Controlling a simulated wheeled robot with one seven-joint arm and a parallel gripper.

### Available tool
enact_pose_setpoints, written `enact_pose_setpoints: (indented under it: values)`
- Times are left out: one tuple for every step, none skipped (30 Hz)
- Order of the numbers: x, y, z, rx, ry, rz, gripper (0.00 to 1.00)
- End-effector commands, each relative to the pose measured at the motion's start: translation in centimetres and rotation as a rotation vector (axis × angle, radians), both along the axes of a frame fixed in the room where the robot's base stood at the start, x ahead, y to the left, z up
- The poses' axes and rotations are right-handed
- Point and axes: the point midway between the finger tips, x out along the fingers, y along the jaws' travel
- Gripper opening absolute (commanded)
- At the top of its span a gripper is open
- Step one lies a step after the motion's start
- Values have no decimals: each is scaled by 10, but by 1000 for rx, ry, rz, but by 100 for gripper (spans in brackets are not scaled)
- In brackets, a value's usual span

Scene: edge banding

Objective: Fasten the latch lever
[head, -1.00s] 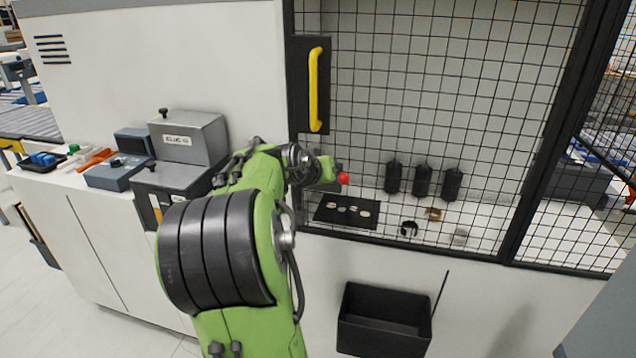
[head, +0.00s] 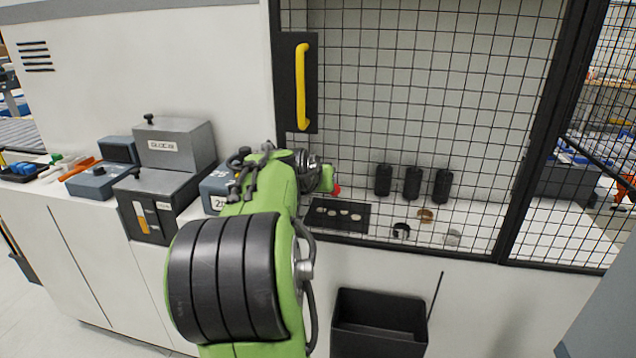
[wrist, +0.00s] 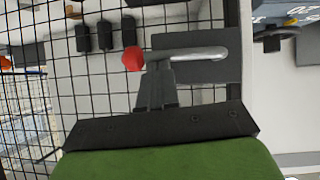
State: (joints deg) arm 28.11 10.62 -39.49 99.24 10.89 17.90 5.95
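The latch lever is a silver bar (wrist: 200,53) with a red ball knob (wrist: 131,59). In the wrist view it lies nearly level across the picture, in front of a dark plate (wrist: 222,70), with the knob at its left end. My gripper (wrist: 158,68) points up at the bar, close to the knob. Its two dark fingers are together, with their tips at the bar; contact is unclear. In the head view only the red knob (head: 336,189) shows, just right of my gripper (head: 326,180). My arm hides the rest of the lever.
A mesh door (head: 440,100) with a yellow handle (head: 302,85) stands behind the lever. Behind the mesh are black cylinders (head: 412,183) and a black tray (head: 360,219). A black bin (head: 378,318) hangs below. Grey boxes (head: 170,180) stand left of my arm.

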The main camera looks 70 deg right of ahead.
Motion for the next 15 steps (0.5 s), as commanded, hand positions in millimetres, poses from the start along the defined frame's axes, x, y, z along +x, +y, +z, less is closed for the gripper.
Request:
enact_pose_setpoints:
  values:
    - [-1,0,-1,2,2,-3,0]
    - [-1,0,-1,2,2,-3,0]
    - [-1,0,-1,3,2,-3,0]
    - [-1,0,-1,3,3,-2,0]
    - [-1,0,0,3,3,-2,0]
    - [-1,0,2,3,3,-2,0]
    - [0,0,6,3,2,-1,0]
    - [1,0,10,3,2,-1,0]
    - [2,1,18,2,2,0,0]
    - [3,1,24,2,2,0,0]
    - [4,1,32,1,1,0,0]
    - [5,1,42,-1,0,1,0]
    - [6,1,50,-2,0,3,0]
    - [7,8,52,-3,-4,8,0]
    - [6,18,54,-1,-5,10,0]
